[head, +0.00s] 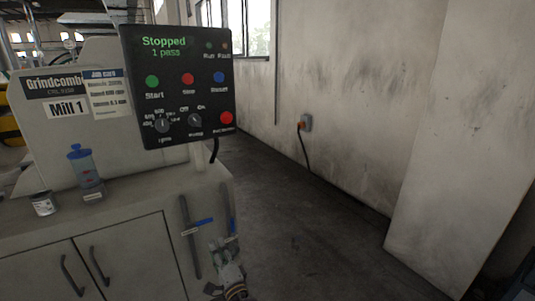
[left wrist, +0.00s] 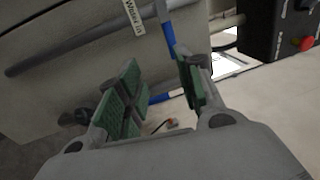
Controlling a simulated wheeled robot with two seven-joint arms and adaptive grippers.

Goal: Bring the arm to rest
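My left gripper (head: 224,246) is low in front of the mill's cabinet (head: 115,262), close to its right front corner, beside the upright pipes with blue handles. In the left wrist view the left gripper (left wrist: 160,78) has its two green-padded fingers apart, with nothing held between them. A blue handle (left wrist: 165,96) shows behind the gap between the fingers; I cannot tell how far off it is. My right gripper cannot be made out in either view.
The control panel (head: 178,86) reads "Stopped, 1 pass". A blue-lidded container (head: 86,168) and a small tin (head: 43,204) stand on the cabinet top. The floor (head: 290,225) to the right is clear up to the wall. A pale column (head: 460,150) stands at the right.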

